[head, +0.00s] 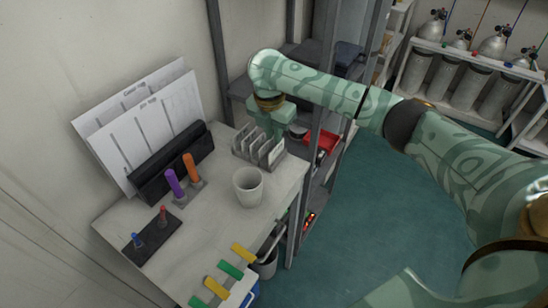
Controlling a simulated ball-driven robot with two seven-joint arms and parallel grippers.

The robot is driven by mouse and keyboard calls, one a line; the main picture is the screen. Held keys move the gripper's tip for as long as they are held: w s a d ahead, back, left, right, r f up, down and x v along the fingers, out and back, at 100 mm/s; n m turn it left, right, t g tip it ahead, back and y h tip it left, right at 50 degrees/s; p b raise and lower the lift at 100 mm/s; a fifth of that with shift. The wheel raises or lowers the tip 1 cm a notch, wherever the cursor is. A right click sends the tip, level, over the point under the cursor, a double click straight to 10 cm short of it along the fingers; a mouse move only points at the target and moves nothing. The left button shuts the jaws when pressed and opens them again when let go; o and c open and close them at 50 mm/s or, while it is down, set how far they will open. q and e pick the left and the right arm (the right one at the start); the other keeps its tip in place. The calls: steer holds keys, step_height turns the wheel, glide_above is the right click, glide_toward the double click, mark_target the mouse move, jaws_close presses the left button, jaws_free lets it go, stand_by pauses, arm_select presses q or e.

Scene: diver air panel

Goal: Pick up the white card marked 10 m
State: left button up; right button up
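A small rack of upright pale cards (254,148) stands at the right back corner of the light grey desk (220,228). The card markings are too small to read, so I cannot tell which one is marked 10 m. My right gripper (275,134) points down at the back right of the rack, close to the cards. Its fingertips are small and partly hidden, and I cannot tell whether they are open or shut, or touch a card. My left gripper is not in view.
A white cup (248,187) stands in front of the rack. Purple (174,183) and orange (191,168) handles stand left of it, before a black holder (172,163) with paper sheets. A grey shelf post (314,130) rises close right of the rack. Yellow and green tags (230,270) line the front edge.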

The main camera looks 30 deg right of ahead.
mark_target(277, 146)
steer(key=f+b, duration=0.1)
steer(key=f, duration=0.1)
steer(key=f+b, duration=0.1)
steer(key=f, duration=0.1)
steer(key=d+f+b, duration=0.1)
steer(key=f, duration=0.1)
steer(key=shift+r, duration=0.2)
jaws_close()
steer(key=shift+r, duration=0.1)
